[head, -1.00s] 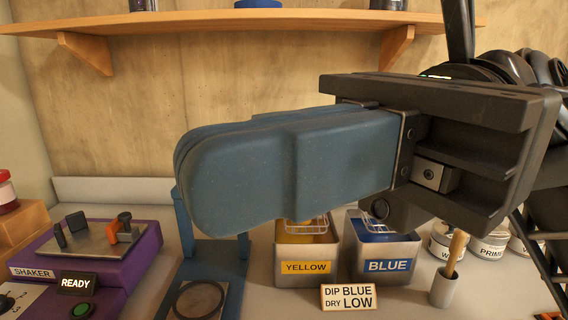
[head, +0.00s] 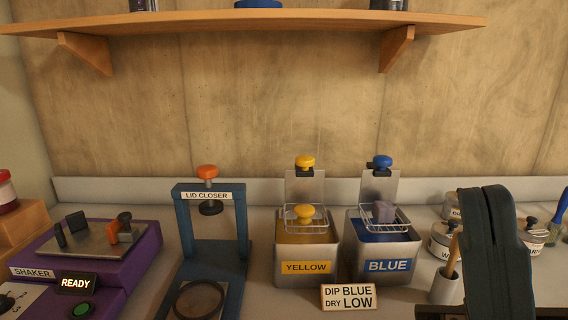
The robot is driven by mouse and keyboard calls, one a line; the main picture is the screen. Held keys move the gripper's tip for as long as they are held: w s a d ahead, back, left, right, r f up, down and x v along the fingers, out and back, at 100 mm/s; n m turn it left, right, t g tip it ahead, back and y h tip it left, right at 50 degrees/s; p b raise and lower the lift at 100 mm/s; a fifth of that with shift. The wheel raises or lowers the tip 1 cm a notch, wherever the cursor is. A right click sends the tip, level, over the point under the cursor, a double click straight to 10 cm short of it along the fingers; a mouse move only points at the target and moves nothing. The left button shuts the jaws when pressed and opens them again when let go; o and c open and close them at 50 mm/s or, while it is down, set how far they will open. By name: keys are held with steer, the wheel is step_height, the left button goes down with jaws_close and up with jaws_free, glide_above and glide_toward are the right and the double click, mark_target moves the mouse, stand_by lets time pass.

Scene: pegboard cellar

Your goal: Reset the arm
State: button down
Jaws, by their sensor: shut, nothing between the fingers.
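My gripper (head: 484,196) is at the lower right in the head view, seen as two dark blue fingers standing upright and pressed together. It is shut, with nothing held between the fingers. It is in front of the right end of the bench and apart from the blue tank (head: 388,265). The rest of my arm is mostly below the picture's edge. The fingers cover part of the jars behind them.
A yellow tank (head: 306,267), a lid closer (head: 182,228) and a purple shaker (head: 133,270) line the bench. A grey-purple piece (head: 383,211) sits in the blue tank's basket. A sign (head: 348,297) reads "DIP BLUE DRY LOW". A shelf (head: 250,20) hangs above.

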steer(key=s+d+f+m+g+h, duration=0.3)
steer(key=s+f+m+g+h, duration=0.1)
steer(key=f, duration=0.6)
steer(key=s+d+f+m+g+h, duration=0.4)
steer(key=s+f+m+h, duration=0.3)
steer(key=s+f+m, duration=0.1)
steer(key=s+d+f+m+g+h, duration=0.3)
steer(key=s+f+m+h, duration=0.3)
steer(key=f, duration=0.6)
steer(key=shift+s+d+m+g, duration=0.15)
steer(key=shift+s+m+g, duration=0.2)
steer(key=shift+s, duration=0.75)
